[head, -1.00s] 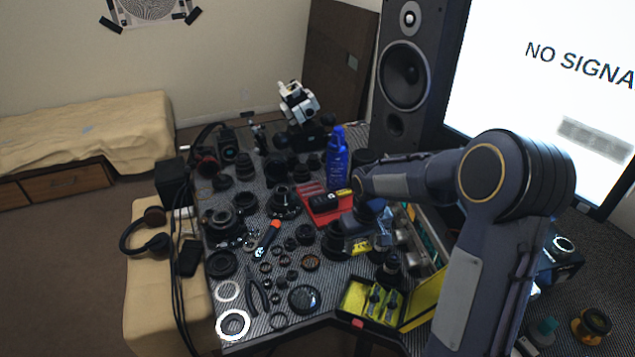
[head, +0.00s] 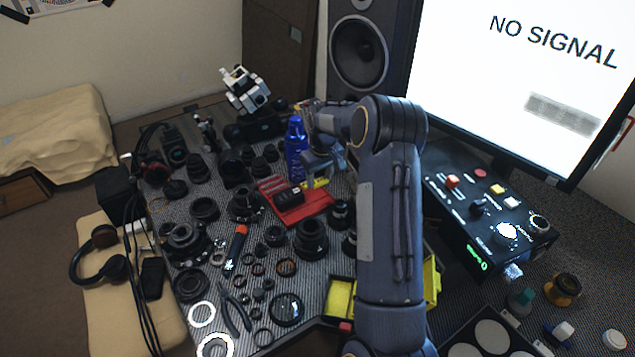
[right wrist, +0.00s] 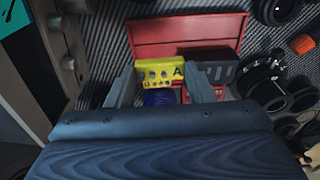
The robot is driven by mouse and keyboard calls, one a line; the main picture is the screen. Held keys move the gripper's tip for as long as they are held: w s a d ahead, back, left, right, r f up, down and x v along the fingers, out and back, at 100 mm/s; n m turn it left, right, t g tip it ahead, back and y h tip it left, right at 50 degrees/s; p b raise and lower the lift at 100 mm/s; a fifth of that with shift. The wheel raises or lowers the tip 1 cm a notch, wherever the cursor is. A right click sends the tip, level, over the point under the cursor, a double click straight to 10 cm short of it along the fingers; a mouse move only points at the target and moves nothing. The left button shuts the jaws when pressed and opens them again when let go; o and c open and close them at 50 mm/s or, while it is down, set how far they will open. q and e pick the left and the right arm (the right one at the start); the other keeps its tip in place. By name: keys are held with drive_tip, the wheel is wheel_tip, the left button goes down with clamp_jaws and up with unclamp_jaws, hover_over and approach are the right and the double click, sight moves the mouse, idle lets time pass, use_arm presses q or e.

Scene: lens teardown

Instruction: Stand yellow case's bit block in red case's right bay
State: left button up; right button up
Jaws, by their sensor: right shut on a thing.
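The red case (head: 307,214) lies open on the bench; its flat red panel also shows at the top of the right wrist view (right wrist: 188,38). A dark block (head: 289,198) sits in its left part. My right gripper (head: 322,172) is over the case's back right side, shut on the yellow bit block (right wrist: 166,76), marked with an A. A blue round part shows below the block between the fingers. I cannot tell whether the block touches the case floor. The yellow case (head: 339,298) stands open at the front edge, partly hidden by my right arm. My left gripper is out of view.
A blue bottle (head: 296,150) stands close behind the red case. Lens barrels, such as one (head: 311,238) in front of the case, and rings crowd the bench. A black control box (head: 490,215) and a large monitor (head: 530,80) are to the right.

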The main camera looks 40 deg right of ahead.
sight(318, 196)
drive_tip(key=w+f, duration=0.1)
drive_tip(key=w+d+f, duration=0.1)
drive_tip(key=f, duration=0.1)
drive_tip(key=shift+w+d, duration=0.1)
drive_tip(key=shift+d, duration=0.1)
wheel_tip(318, 196, down, 3)
drive_tip(key=shift+w+f+p, duration=0.1)
drive_tip(key=shift+p, duration=0.7)
drive_tip(key=shift+d+f, duration=0.1)
drive_tip(key=shift+f, duration=0.05)
drive_tip(key=shift+f+b, duration=0.5)
drive_tip(key=shift+b, duration=0.1)
drive_tip(key=shift+f, duration=0.1)
drive_tip(key=o, duration=0.8)
